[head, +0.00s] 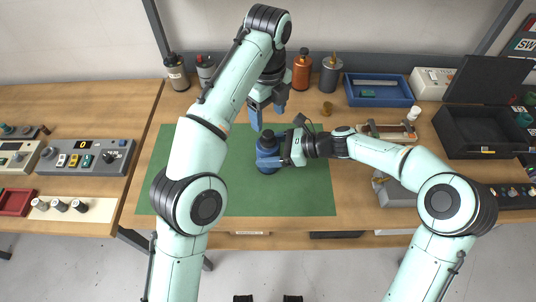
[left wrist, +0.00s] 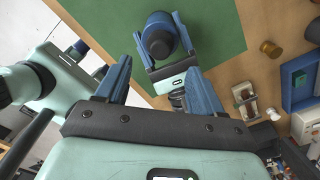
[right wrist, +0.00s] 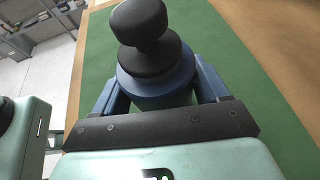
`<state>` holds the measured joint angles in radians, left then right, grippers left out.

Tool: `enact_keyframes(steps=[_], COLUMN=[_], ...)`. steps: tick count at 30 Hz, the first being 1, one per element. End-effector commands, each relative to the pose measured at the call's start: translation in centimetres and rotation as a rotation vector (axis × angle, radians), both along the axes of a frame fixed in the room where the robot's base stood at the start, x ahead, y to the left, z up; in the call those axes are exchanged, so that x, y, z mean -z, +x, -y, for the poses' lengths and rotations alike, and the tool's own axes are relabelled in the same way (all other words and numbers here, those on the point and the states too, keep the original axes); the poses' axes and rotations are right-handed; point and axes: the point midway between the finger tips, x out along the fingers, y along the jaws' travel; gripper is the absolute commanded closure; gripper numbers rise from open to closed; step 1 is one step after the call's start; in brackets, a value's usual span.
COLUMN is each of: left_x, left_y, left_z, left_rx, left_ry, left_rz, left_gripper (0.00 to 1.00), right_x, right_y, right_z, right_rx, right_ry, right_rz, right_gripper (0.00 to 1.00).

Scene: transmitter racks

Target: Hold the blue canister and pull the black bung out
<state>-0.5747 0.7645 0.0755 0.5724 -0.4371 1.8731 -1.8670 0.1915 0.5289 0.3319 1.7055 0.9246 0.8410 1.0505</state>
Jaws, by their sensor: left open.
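The blue canister (head: 268,166) stands on the green mat (head: 190,190). The black bung (right wrist: 140,24), with a round knob, sits in its top. It also shows from above in the left wrist view (left wrist: 158,42). My right gripper (right wrist: 158,82) is shut on the canister, with one blue finger against each side of its body. My left gripper (head: 268,108) is open and empty, pointing down above the bung and apart from it. In the left wrist view, the bung lies beyond the gap between its fingers.
An orange canister (head: 302,70) and grey ones stand along the back. A blue tray (head: 379,101) and an open black case (head: 466,132) lie to the right. A small brass piece (head: 327,108) stands behind the mat. A grey button panel (head: 86,160) is at left. The mat's left part is clear.

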Motion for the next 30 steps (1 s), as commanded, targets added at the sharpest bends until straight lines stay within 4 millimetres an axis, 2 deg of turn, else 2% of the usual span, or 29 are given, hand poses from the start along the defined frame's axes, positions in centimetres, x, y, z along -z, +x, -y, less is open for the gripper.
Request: enact_keyframes(steps=[5,8,15,21,26,30], left_x=[-0.3,-0.8,-2.8,-4.2,-4.6,-3.9], left_y=[0.0,-0.2,-1.9,-3.9,-4.8,-4.7], left_z=[-0.3,-0.8,-1.6,-1.3,-1.1,-0.9], left_rx=[0.043,0.139,0.536,0.827,0.946,0.974], left_ry=[-0.006,-0.011,0.012,0.075,0.112,0.121], left_rz=[0.014,0.047,0.209,0.332,0.382,0.391], left_gripper=[0.37,0.37,0.37,0.37,0.37,0.37], right_x=[0.0,0.0,0.0,0.0,0.0,0.0], right_y=[0.0,0.0,0.0,0.0,0.0,0.0], right_z=[0.0,0.0,0.1,0.0,0.0,0.0], right_rx=[0.001,0.001,0.001,0.001,0.0,0.0], right_ry=[0.0,0.0,-0.001,0.0,0.0,0.0], right_rz=[0.0,0.0,0.0,0.0,0.0,0.0], right_gripper=[0.81,0.81,0.81,0.81,0.81,0.81])
